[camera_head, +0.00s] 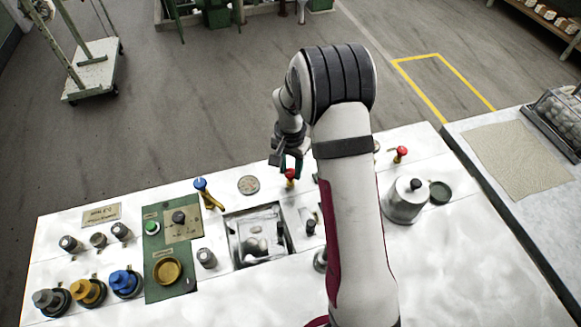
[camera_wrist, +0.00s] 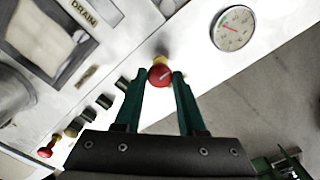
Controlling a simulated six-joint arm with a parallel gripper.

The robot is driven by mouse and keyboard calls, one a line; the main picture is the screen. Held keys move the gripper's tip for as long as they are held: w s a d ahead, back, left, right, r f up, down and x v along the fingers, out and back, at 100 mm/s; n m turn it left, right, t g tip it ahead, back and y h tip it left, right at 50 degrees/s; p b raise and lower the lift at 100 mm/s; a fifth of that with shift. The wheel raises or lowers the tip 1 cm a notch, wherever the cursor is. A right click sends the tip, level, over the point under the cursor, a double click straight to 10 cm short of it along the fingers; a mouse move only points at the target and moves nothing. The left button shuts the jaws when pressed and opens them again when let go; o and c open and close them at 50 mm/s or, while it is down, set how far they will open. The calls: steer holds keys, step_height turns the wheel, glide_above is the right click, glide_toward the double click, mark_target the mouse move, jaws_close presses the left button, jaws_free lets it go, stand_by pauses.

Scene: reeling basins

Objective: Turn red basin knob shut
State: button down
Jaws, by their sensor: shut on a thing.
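A red knob (camera_head: 291,174) on a brass-coloured stem stands at the far edge of the white worktop, behind a square metal basin (camera_head: 234,248). In the wrist view the red knob (camera_wrist: 160,76) sits between the tips of my gripper's two green fingers (camera_wrist: 160,82). My gripper (camera_head: 290,160) is shut on it from above and behind. A pale mark shows on the knob's face. My arm hides part of the worktop to the right of the basin.
A blue-handled valve (camera_head: 200,184) and a round dial (camera_head: 248,185) stand left of the knob. Another red knob (camera_head: 401,152) and a metal pot (camera_head: 406,201) are to the right. Several coloured knobs and a green panel (camera_head: 154,212) fill the left side.

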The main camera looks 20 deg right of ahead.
steer(key=shift+m, duration=0.3)
steer(key=m, duration=0.3)
steer(key=shift+m, duration=0.4)
steer(key=m, duration=0.4)
steer(key=shift+m, duration=0.3)
steer(key=m, duration=0.4)
steer(key=shift+m, duration=2.4)
steer(key=c, duration=0.5)
jaws_free()
